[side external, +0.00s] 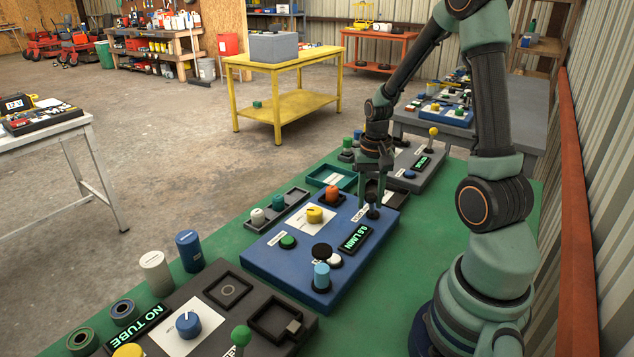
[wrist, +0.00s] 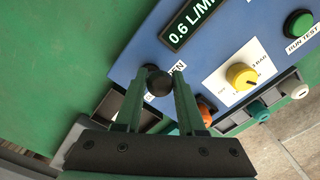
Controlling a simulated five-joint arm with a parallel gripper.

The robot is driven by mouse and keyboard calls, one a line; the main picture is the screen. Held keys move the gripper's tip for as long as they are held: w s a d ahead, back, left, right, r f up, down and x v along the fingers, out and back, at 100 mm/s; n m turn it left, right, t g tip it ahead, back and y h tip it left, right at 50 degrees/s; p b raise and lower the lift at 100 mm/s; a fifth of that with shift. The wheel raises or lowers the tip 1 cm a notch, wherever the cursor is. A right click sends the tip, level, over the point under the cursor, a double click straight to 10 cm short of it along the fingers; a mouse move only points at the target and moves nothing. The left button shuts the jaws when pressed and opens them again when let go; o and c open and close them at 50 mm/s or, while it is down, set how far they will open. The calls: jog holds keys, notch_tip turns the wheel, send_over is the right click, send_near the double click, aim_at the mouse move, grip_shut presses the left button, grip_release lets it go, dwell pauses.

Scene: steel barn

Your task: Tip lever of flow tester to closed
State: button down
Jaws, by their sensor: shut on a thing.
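The flow tester is a blue panel (side external: 285,262) on the green bench, with a lit display (side external: 356,239) reading 0.6 L/MIN. Its lever has a round black knob (wrist: 159,84), near the panel's right edge in the side view (side external: 373,213). My gripper (wrist: 163,72) points down over it, its two fingers on either side of the knob and shut on it. The lever's shaft is hidden under the knob in the wrist view, so its tilt cannot be told there. The label beside the lever is partly covered by the fingers.
The panel also carries a yellow knob (side external: 315,214), an orange knob (side external: 332,195), a green button (side external: 288,242) and a light-blue cylinder (side external: 321,276). A dark NO TUBE device (side external: 225,330) stands nearer, and a grey device with a yellow-topped lever (side external: 433,132) farther back.

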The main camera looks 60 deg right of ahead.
jog(key=shift+d+r+g, duration=0.1)
jog(key=shift+d+g, duration=0.2)
jog(key=shift+d, duration=0.15)
jog(key=c, duration=0.5)
grip_release()
jog(key=shift+r, duration=0.15)
notch_tip(320, 180, up, 12)
jog(key=shift+w+d, duration=0.25)
jog(key=shift+w, duration=0.1)
